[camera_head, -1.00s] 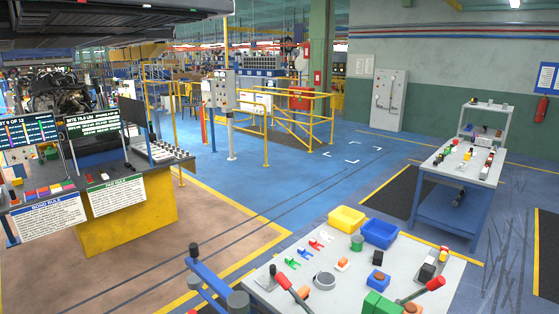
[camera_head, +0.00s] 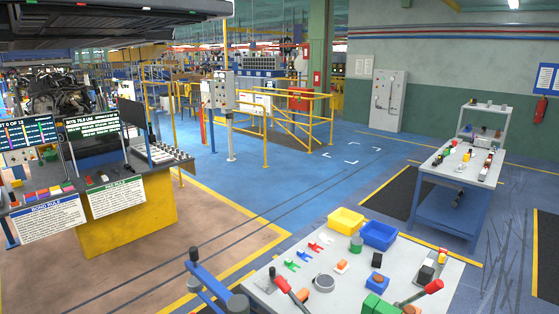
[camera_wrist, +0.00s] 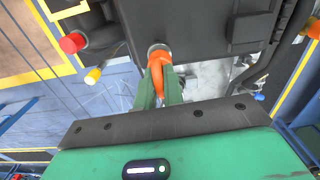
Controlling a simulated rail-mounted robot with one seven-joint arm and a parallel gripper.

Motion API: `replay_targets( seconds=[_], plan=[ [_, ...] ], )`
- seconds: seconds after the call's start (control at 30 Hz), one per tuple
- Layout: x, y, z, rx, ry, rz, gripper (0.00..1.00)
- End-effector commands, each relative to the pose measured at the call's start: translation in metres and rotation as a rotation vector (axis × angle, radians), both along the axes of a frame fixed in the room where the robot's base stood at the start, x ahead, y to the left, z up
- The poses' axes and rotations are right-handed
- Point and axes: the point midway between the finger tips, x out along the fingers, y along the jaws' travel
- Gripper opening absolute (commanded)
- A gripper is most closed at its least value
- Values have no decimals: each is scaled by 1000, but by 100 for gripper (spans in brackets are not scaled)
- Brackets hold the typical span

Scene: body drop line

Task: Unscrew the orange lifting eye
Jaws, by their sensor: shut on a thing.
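The orange lifting eye (camera_wrist: 157,65) shows in the wrist view, at the top centre, against a grey round seat on a dark grey block (camera_wrist: 200,25). My gripper (camera_wrist: 160,85) has its two green fingers shut on the eye, one on each side. The eye's lower part lies between the fingers and its upper end meets the seat. How far its thread sits in the block is hidden. The gripper and the eye cannot be made out in the head view.
In the wrist view a red cap (camera_wrist: 72,43) and a yellow cap (camera_wrist: 93,76) stick out left of the block, and a dark hose (camera_wrist: 262,62) curves on the right. In the head view a bench with yellow bin (camera_head: 346,220) and blue bin (camera_head: 379,234) stands in front.

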Motion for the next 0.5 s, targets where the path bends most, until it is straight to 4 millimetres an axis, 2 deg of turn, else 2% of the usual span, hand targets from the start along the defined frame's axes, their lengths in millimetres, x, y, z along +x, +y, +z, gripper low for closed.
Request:
replay_targets(
  seconds=[0.03, 0.5],
  plan=[
    [0, 0, 7, 1, -1, 0, 0],
    [0, 0, 36, 2, -1, 0, 0]
  ],
)
